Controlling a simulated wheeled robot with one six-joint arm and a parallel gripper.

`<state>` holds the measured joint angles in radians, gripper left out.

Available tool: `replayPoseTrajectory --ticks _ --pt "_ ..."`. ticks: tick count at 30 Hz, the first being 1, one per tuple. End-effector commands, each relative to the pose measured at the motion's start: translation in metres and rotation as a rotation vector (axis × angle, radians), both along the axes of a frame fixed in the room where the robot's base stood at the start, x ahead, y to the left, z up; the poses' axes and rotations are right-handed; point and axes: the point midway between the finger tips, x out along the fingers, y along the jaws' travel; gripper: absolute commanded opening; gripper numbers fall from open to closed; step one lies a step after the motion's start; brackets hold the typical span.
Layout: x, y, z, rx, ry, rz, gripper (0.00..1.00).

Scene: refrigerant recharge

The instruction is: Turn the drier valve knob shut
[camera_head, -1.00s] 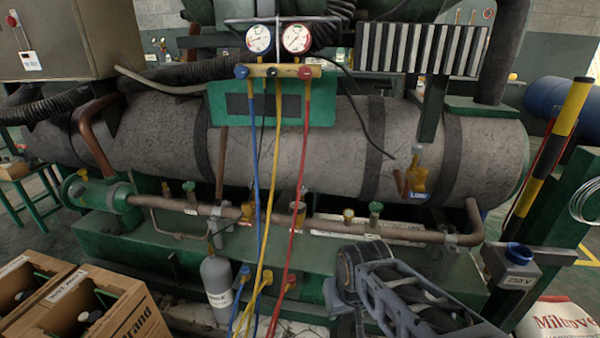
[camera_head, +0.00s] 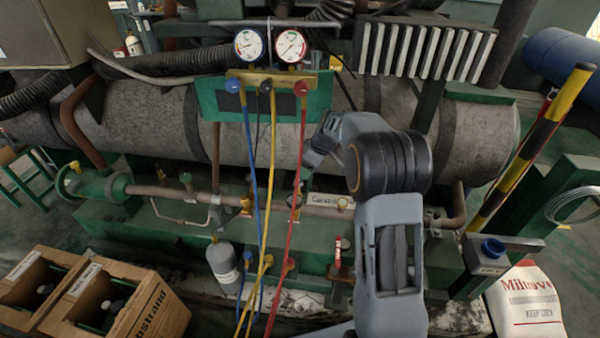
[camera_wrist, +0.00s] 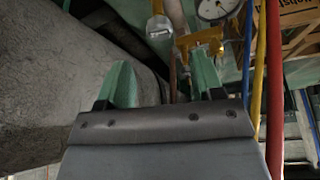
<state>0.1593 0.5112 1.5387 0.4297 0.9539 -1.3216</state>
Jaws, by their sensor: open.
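My gripper (camera_wrist: 164,80) is open and empty, its two green fingers spread apart in the wrist view. In the head view my gripper (camera_head: 306,168) hangs above the horizontal copper pipe (camera_head: 160,192), beside the red hose. I cannot tell for sure which knob is the drier valve's. Beyond the fingers, the wrist view shows a yellow brass fitting (camera_wrist: 203,42) and a grey fitting (camera_wrist: 159,27), both apart from the fingers. My arm hides part of the pipe.
Blue, yellow and red hoses (camera_head: 300,140) hang from the gauge manifold (camera_head: 268,78), close to my gripper. The large grey tank (camera_head: 150,120) lies behind the pipe. A grey bottle (camera_head: 222,265) stands below it. Open boxes (camera_head: 125,300) are at lower left, a white sack (camera_head: 527,305) at lower right.

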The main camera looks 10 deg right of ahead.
Motion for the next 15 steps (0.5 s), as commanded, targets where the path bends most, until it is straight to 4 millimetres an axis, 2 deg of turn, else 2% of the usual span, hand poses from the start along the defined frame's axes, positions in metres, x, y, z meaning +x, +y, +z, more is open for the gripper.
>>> replayPoseTrajectory --ticks 9,15 --pt "0.012 0.014 -0.044 0.001 -0.003 0.014 0.61" --pt "0.017 0.021 -0.060 0.001 -0.004 0.014 0.61"
